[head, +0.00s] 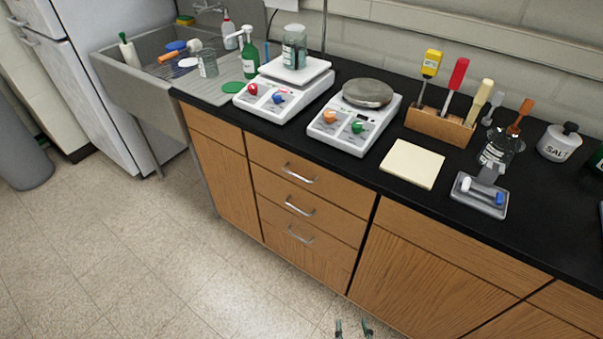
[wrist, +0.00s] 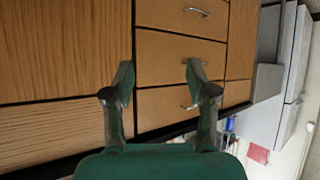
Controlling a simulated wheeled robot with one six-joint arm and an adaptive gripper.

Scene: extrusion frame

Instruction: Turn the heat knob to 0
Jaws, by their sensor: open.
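Two white hotplate-like units stand on the black counter in the head view. The left unit (head: 290,92) has a red knob (head: 253,89) and a blue knob (head: 279,98), and carries a glass bottle (head: 293,47) on its plate. The right unit (head: 352,124) has an orange knob (head: 330,117) and a green knob (head: 357,128) below a bare round grey plate (head: 368,93). I cannot read which knob is for heat, nor the settings. My gripper (head: 353,329) is open and empty, low in front of the cabinets; in the wrist view (wrist: 159,75) it faces the drawers.
A yellow notepad (head: 413,164), a wooden tool rack (head: 440,125), a grey tray (head: 481,195) and a salt jar (head: 559,143) stand right of the units. A green spray bottle (head: 249,57) and the sink (head: 150,85) are left. Drawer handles (head: 299,207) protrude. The floor (head: 150,260) is clear.

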